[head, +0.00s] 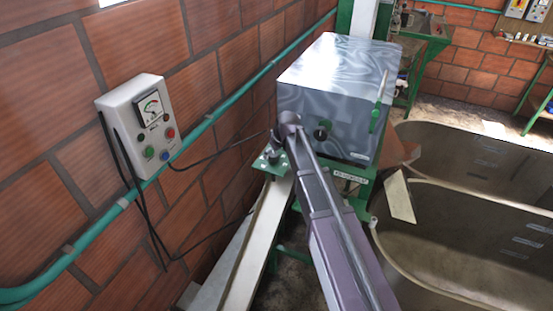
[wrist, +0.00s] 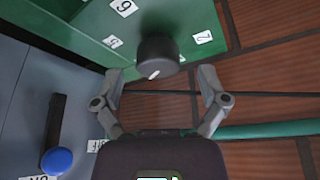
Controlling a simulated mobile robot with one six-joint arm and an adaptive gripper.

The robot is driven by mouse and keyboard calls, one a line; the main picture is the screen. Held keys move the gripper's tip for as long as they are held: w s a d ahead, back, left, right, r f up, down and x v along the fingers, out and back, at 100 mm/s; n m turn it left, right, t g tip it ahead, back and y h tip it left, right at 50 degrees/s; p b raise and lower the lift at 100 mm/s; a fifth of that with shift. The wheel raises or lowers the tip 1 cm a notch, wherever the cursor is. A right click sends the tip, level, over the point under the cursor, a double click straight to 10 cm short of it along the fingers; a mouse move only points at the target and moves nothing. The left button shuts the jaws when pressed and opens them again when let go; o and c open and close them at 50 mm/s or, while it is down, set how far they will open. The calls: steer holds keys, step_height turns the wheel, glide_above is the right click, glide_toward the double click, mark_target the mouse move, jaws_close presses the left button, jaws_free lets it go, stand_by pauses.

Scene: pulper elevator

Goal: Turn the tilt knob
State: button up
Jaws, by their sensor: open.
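A black round knob (wrist: 157,55) with a white pointer mark sits on a green panel (wrist: 186,18) with white number labels around it, in the wrist view. My gripper (wrist: 160,76) is open, with its two fingers apart on the left and right of the knob. The knob appears between or just beyond the fingertips; I cannot tell if they touch it. In the head view my gripper (head: 268,156) is at a small green plate (head: 284,170) with white labels, beside the grey metal box. My gripper and arm hide the knob there.
A control box (head: 140,125) with a gauge hangs on the brick wall, left. Large tanks (head: 480,250) stand at right. A black lever with a blue ball (wrist: 57,160) is at lower left.

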steer(key=shift+w+a+f+b, duration=0.15)
steer(key=shift+f+b, duration=0.15)
steer(key=shift+f, duration=0.3)
